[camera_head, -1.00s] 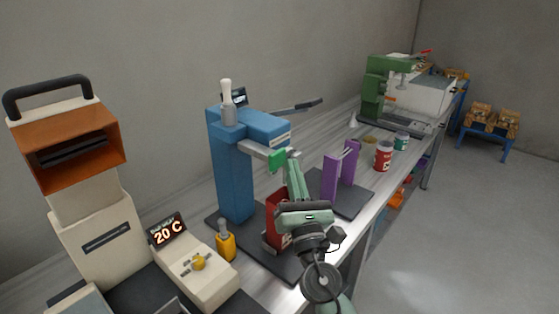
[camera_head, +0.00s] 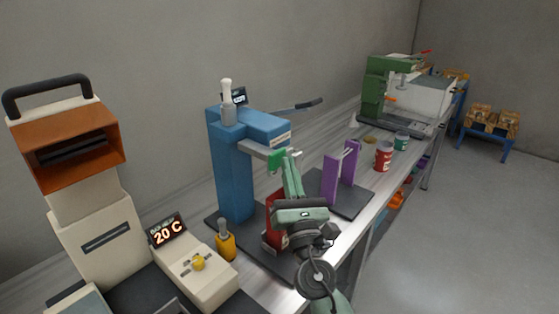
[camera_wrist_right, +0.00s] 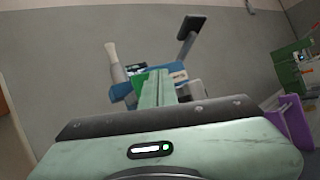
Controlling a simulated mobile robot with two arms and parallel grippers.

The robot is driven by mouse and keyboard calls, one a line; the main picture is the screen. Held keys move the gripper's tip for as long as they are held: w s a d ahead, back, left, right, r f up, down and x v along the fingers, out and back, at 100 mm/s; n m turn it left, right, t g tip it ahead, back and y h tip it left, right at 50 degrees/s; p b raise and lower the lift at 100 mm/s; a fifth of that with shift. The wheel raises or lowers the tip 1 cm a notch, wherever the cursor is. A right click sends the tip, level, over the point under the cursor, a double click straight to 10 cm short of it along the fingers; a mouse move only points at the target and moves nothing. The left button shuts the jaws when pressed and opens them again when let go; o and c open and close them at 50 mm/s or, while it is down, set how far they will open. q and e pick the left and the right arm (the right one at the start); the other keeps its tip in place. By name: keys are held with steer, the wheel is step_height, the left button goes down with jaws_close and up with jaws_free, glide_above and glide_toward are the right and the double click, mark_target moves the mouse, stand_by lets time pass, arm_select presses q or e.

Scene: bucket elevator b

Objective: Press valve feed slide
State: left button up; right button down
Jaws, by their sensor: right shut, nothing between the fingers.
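The blue press (camera_head: 232,165) stands on a dark base plate on the bench. A bright green block (camera_head: 275,158) sits at the front end of its grey horizontal arm; it also shows in the right wrist view (camera_wrist_right: 140,82), just left of my fingers. My right gripper (camera_head: 287,166) is shut and empty, its pale green fingers pointing up at the green block. The fingertips overlap the block in the head view; I cannot tell whether they touch it. A red part (camera_head: 273,222) stands on the base plate, partly hidden by my gripper. My left gripper is not in view.
The press's lever (camera_head: 300,105) sticks out to the right above my fingers. A purple fixture (camera_head: 332,178) stands right of my gripper, with red (camera_head: 383,156) and green cans beyond. A beige control box (camera_head: 195,272) and a yellow-based handle are at left.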

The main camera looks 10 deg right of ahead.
steer(key=shift+w+a+b, duration=0.3)
steer(key=shift+w+a, duration=0.4)
steer(key=shift+w, duration=0.15)
stand_by(1.1)
steer(key=shift+s+d+p, duration=0.35)
steer(key=shift+s+d, duration=0.65)
steer(key=shift+s, duration=0.3)
steer(key=s+d, duration=0.1)
steer(key=s, duration=0.1)
steer(key=s+d, duration=0.2)
stand_by(0.7)
